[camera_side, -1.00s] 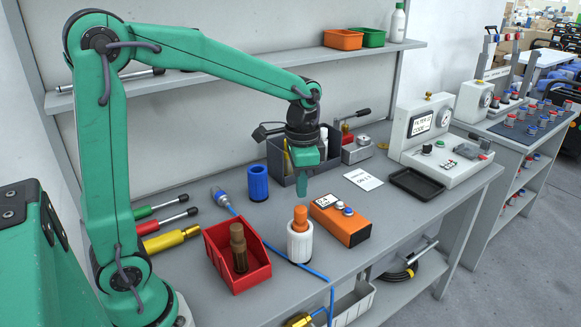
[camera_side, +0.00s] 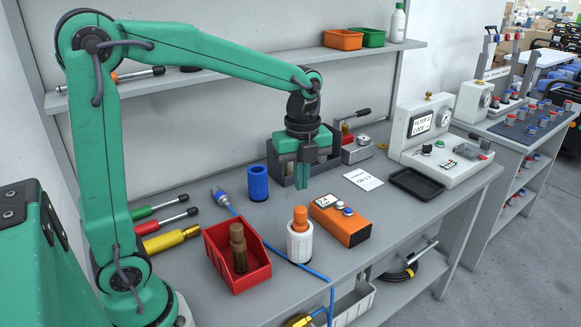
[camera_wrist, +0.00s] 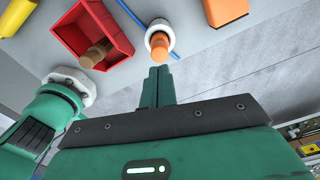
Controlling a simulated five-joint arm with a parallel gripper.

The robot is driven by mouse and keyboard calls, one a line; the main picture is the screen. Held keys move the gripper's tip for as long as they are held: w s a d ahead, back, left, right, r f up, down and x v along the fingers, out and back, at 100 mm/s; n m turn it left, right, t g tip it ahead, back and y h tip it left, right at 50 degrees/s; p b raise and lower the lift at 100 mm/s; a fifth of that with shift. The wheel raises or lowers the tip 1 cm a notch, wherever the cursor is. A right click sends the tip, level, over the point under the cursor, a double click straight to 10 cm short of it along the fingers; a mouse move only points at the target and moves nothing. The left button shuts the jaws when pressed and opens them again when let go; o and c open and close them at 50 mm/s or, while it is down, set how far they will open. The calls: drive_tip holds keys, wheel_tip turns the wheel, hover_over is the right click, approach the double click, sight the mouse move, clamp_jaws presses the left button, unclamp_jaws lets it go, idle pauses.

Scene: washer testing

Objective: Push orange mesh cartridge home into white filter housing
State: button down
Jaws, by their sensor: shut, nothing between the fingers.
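The white filter housing (camera_side: 299,245) stands upright on the grey bench, right of the red bin. The orange mesh cartridge (camera_side: 300,217) sits in its top, with a good part of it sticking up above the white rim. In the wrist view the orange cartridge (camera_wrist: 159,42) shows inside the ring of the white housing (camera_wrist: 161,26), just beyond my fingertips. My gripper (camera_side: 303,184) points down, shut and empty, above and behind the housing in the side view. It is apart from the cartridge. My finger tips also show in the wrist view (camera_wrist: 160,72).
A red bin (camera_side: 216,251) with a brown cartridge (camera_side: 238,246) stands left of the housing. An orange box (camera_side: 342,222) stands close on its right. A blue cylinder (camera_side: 258,183) stands behind. A blue cable (camera_side: 262,238) runs past the housing.

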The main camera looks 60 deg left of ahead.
sight(301, 209)
drive_tip(key=m, duration=0.5)
drive_tip(key=shift+s+r+m, duration=0.1)
drive_tip(key=shift+r+m, duration=0.25)
drive_tip(key=shift+m, duration=0.05)
drive_tip(key=shift+f, duration=0.1)
drive_tip(key=shift+f, duration=1.5)
drive_tip(key=shift+f, duration=0.4)
drive_tip(key=shift+f, duration=0.35)
drive_tip(key=shift+f, duration=0.35)
